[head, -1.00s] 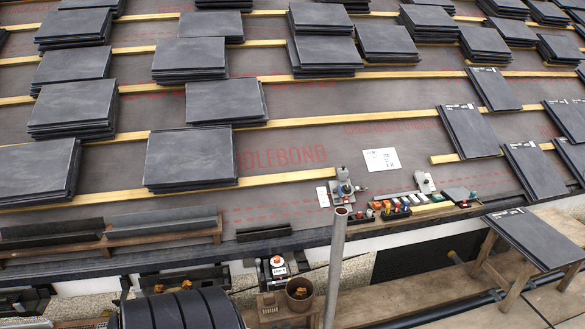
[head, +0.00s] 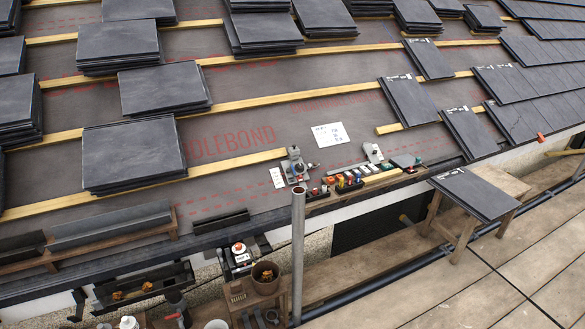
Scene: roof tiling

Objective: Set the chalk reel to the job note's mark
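A white sheet with a few dark handwritten-looking marks (head: 329,135), likely the job note, lies on the roof underlay; its marks are too small to read. A small red and white round-topped device (head: 238,252) sits in a dark holder below the eaves; it may be the chalk reel, but its setting cannot be read. A grey and blue device (head: 295,166) stands at the end of a batten beside a small white card (head: 277,178). Neither of my grippers is in view.
A rack of small coloured items (head: 345,183) lies along the eaves. A grey pole (head: 298,255) rises in front. A brown bucket (head: 265,277) stands left of it. A slate lies on a wooden trestle (head: 465,238). Slate stacks (head: 132,155) cover the roof; scaffold boards at right are clear.

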